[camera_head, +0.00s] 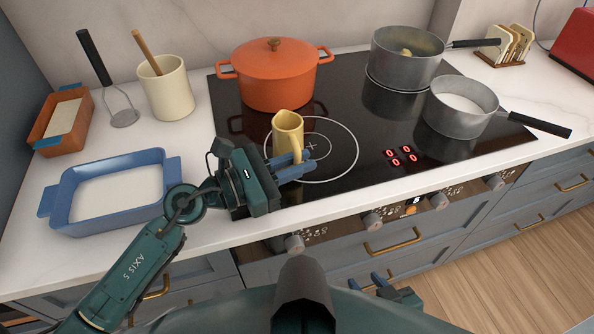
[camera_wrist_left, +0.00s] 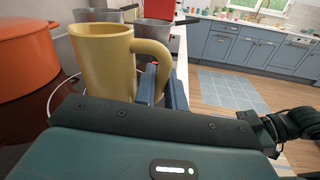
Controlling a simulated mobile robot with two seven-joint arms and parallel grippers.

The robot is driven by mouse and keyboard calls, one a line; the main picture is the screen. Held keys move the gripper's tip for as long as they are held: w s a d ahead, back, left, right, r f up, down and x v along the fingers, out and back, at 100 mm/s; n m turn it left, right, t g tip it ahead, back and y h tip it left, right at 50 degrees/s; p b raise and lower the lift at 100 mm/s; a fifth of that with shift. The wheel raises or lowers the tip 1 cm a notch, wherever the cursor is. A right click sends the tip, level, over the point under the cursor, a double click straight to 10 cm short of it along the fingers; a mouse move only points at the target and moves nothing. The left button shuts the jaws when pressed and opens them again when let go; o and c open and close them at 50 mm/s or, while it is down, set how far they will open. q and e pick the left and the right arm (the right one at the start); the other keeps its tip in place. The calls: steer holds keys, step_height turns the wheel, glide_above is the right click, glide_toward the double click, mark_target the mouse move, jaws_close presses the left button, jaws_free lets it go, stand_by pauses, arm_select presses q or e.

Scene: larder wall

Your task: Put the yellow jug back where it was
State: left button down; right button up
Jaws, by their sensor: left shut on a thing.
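The yellow jug (camera_head: 287,132) is upright at the front left of the black hob, over the ringed cooking zone. I cannot tell whether its base touches the glass. My left gripper (camera_head: 294,168) is shut on the jug, with its blue fingers at the handle side. In the left wrist view the jug (camera_wrist_left: 103,62) stands large in front of the gripper, its handle (camera_wrist_left: 152,62) to the right by the blue finger; its base is hidden. My right gripper (camera_head: 385,285) is low in front of the drawers, away from the jug; its opening is unclear.
An orange lidded pot (camera_head: 274,78) stands just behind the jug. Two grey saucepans (camera_head: 404,66) (camera_head: 460,108) occupy the hob's right side. A blue baking dish (camera_head: 112,192), a cream utensil crock (camera_head: 167,92) and a terracotta loaf dish (camera_head: 62,120) stand on the left counter (camera_head: 215,150).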

arm_select(q)
steer(key=shift+f, duration=0.65)
steer(key=shift+f, duration=0.1)
steer(key=shift+f+b, duration=0.2)
steer(key=shift+b, duration=0.1)
steer(key=c, duration=1.5)
jaws_free()
steer(key=shift+o, duration=0.2)
